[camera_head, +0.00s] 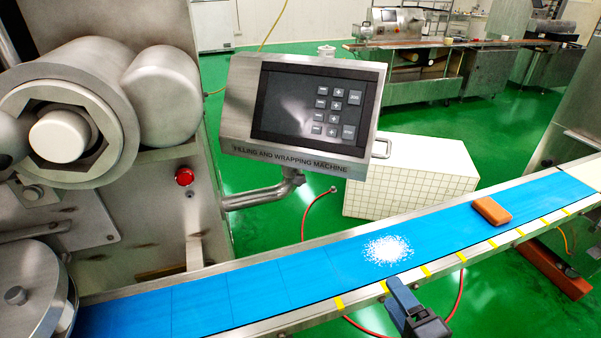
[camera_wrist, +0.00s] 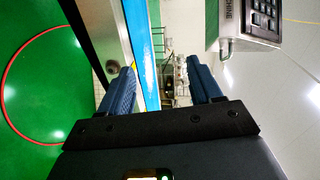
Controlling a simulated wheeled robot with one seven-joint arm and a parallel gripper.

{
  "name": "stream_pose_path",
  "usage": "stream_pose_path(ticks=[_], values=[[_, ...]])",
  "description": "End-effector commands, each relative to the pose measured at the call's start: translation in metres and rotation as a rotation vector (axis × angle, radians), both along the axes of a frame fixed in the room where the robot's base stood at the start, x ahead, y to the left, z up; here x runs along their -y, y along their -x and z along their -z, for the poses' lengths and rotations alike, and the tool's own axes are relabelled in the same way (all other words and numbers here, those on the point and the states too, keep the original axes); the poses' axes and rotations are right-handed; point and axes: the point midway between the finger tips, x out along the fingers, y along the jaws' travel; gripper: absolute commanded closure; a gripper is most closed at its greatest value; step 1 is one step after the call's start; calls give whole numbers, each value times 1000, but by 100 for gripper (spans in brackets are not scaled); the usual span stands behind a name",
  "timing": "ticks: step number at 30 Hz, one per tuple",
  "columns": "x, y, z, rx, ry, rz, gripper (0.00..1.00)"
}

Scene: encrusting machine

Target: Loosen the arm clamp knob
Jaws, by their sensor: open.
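The control panel (camera_head: 305,110), marked "FILLING AND WRAPPING MACHINE", is carried on a bent metal arm (camera_head: 257,198) from the machine at left. A clamp-like joint (camera_head: 291,178) sits under the panel, but I cannot make out a clamp knob on it for certain. My gripper (camera_head: 395,285) is at the near edge of the conveyor, right of and below the panel arm and apart from it. In the wrist view my gripper (camera_wrist: 162,64) shows two blue fingers spread apart with nothing held between them. The panel (camera_wrist: 254,22) appears there at upper right.
A blue conveyor belt (camera_head: 220,300) crosses the front, with white powder (camera_head: 388,249) and an orange block (camera_head: 491,211) on it. A red button (camera_head: 184,177) is on the machine. A white tiled box (camera_head: 410,180) stands behind the belt. A red hose (camera_wrist: 12,65) runs over the green floor.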

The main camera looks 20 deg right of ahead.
Motion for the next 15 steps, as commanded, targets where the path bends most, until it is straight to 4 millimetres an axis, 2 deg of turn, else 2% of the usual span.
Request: stream_pose_path(ticks=[1,11,15], values=[[-1,-17,-6,12,-65,8,36],[-10,-103,-11,63,-503,49,36],[-21,-152,-20,88,-753,61,36]])
